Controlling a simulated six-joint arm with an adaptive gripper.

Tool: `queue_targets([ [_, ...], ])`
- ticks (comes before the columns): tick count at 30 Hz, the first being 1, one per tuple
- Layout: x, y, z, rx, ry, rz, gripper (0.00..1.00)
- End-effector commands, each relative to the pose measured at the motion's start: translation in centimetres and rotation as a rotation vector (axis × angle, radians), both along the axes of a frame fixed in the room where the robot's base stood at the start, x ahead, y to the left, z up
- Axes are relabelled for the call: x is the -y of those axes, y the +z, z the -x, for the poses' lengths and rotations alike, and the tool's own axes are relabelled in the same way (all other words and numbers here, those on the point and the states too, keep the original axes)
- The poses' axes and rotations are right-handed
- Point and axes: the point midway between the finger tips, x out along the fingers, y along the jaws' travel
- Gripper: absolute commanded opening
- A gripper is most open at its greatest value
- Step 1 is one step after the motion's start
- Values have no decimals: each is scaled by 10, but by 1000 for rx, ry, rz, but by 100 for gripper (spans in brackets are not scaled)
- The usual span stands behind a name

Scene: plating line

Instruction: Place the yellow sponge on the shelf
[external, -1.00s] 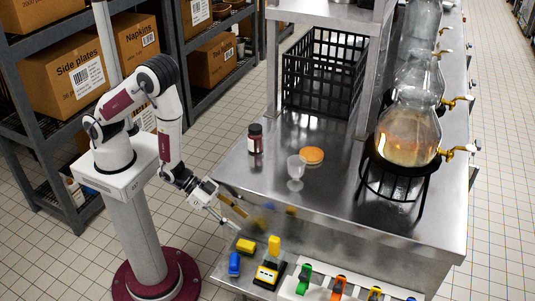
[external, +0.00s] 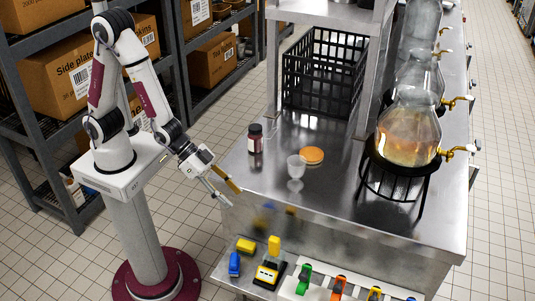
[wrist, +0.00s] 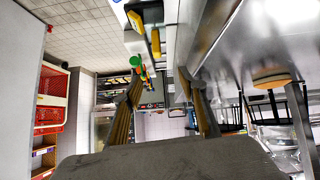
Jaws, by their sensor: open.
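A small yellow block (external: 245,245), which looks like the yellow sponge, lies on the low steel ledge (external: 222,270) at the front of the steel counter, behind a blue item. My gripper (external: 231,196) is open and empty. It is in the air at the counter's left front corner, above and slightly left of the yellow block and apart from it. In the wrist view both fingers of my gripper (wrist: 165,95) are spread with nothing between them. Yellow pieces show near the top there, but I cannot tell which is the sponge.
The blue item (external: 234,264), a yellow-and-black device (external: 270,270) and a white rack of coloured-handled items (external: 320,288) share the ledge. On the counter (external: 330,205) stand a brown bottle (external: 255,138), a clear cup (external: 296,165), an orange disc (external: 312,155), a black crate (external: 322,80) and glass dispensers (external: 408,130).

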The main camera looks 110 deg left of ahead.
Motion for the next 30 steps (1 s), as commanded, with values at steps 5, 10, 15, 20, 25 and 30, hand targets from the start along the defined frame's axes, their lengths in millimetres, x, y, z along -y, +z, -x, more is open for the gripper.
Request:
queue_targets([
  [5,1,28,13,-27,-11,1,42],
  [10,1,52,29,-60,-22,0,42],
  [15,0,74,49,-93,-33,-2,42],
  [20,0,94,70,-124,-43,-6,42],
  [25,-2,113,96,-157,-53,-12,42],
  [30,-3,131,124,-189,-62,-20,42],
])
